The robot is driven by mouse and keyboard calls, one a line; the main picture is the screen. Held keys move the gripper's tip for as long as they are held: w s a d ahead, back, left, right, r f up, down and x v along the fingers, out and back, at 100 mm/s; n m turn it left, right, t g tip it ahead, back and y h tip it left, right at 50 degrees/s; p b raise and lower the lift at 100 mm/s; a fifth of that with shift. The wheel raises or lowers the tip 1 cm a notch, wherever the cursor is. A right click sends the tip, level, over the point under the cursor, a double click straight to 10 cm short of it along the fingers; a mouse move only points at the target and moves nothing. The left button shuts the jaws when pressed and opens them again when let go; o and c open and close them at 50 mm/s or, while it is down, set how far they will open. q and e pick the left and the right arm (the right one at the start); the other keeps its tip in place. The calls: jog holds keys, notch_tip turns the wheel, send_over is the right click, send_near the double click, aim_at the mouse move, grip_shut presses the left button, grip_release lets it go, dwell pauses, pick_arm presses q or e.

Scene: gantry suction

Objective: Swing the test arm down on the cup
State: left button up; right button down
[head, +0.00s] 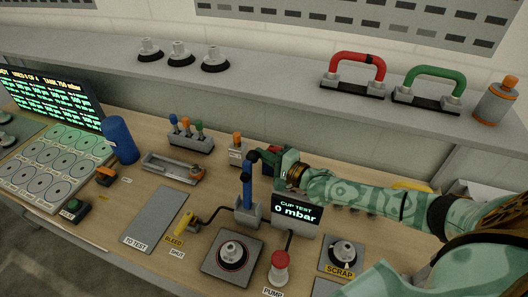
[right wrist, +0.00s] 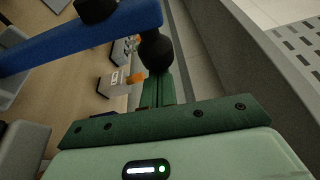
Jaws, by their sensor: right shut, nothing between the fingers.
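The blue test arm (head: 247,188) stands upright on its grey stand (head: 248,215), behind the test plate. The cup (head: 232,252), pale with a dark rim, sits on the square grey plate (head: 213,272). My right gripper (head: 268,157) is at the top of the test arm, with its fingers shut and empty. In the right wrist view the blue test arm (right wrist: 85,40) crosses the upper left, and its black ball knob (right wrist: 155,52) is right at the shut green fingertips (right wrist: 157,82). I cannot tell whether they touch. My left gripper is out of view.
The cup test display (head: 296,212) reads 0 mbar, right of the stand. A red pump button (head: 280,262) stands right of the plate. A yellow bleed piece (head: 184,223) lies left of it. A scrap cup (head: 345,252) is at right. A grey shelf (head: 270,80) runs behind.

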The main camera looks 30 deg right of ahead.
aim_at(245, 165)
jog(key=shift+w+f, duration=0.1)
dwell(0.3)
jog(key=s+a+n+p, duration=0.1)
jog(key=a, duration=0.1)
jog(key=s+a+r+n+t+p, duration=0.1)
jog(key=s+a+n, duration=0.1)
jog(key=s+a+r+n+y+p, duration=0.1)
jog(key=s+a+n, duration=0.1)
jog(key=shift+s, duration=0.2)
jog(key=s+a+f+n+t+y+b, duration=0.1)
jog(key=s+a+f+n+y+b, duration=0.1)
jog(key=s+a+f+n, duration=0.2)
jog(key=shift+s+a+n+b, duration=0.4)
jog(key=shift+s+a+n, duration=0.8)
jog(key=shift+s+a, duration=0.75)
jog(key=shift+w+a+f, duration=0.1)
jog(key=shift+w+a, duration=0.05)
jog(key=shift+a, duration=0.1)
